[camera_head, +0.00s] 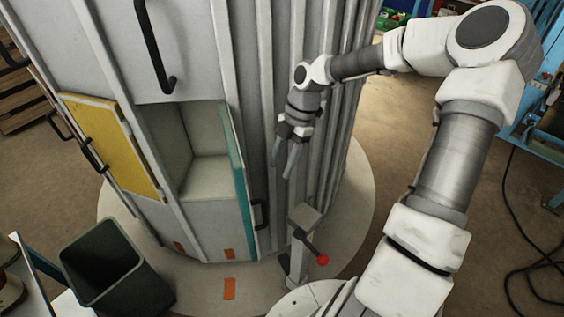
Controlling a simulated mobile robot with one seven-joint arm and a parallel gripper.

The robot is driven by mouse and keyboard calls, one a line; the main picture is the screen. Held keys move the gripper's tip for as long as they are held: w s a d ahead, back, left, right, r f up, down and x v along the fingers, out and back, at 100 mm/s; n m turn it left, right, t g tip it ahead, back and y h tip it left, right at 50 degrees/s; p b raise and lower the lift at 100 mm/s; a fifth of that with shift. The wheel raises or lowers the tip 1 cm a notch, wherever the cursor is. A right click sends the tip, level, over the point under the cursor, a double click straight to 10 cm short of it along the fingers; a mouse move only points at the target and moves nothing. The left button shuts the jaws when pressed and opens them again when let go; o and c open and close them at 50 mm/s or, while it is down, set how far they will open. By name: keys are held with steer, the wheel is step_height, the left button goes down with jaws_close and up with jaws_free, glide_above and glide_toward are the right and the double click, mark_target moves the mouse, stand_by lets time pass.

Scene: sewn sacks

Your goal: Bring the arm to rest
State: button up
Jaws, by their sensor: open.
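My gripper (281,157) hangs at the end of my arm (440,180), in front of the ribbed grey side of the tall cabinet (270,90). Its two fingers point down and stand apart with nothing between them. The arm rises at the right, bends at the top right and reaches left to the gripper. I cannot tell whether the gripper touches the ribbed wall behind it.
The cabinet has an empty open compartment (209,177), a yellow panel (112,145) and a teal edge (241,197). A lever with a red knob (323,259) stands below the gripper. A dark bin (103,262) is at lower left. A black cable (528,265) lies at right.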

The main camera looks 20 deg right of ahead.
stand_by(0.3)
steer(key=s+r+m+t+h+b, duration=0.1)
steer(key=s+r+m+t+h, duration=0.25)
steer(key=r+m, duration=0.45)
steer(key=s+r+m+t+h+b, duration=0.15)
steer(key=s+r+m+h, duration=0.35)
steer(key=r, duration=0.5)
steer(key=s+a+r+m+t+y, duration=0.2)
steer(key=s+a+m+y, duration=0.1)
steer(key=s+m, duration=0.6)
steer(key=shift+s+m+y+p, duration=0.4)
steer(key=shift+s+y, duration=0.25)
steer(key=shift+s, duration=0.15)
steer(key=shift+w, duration=0.1)
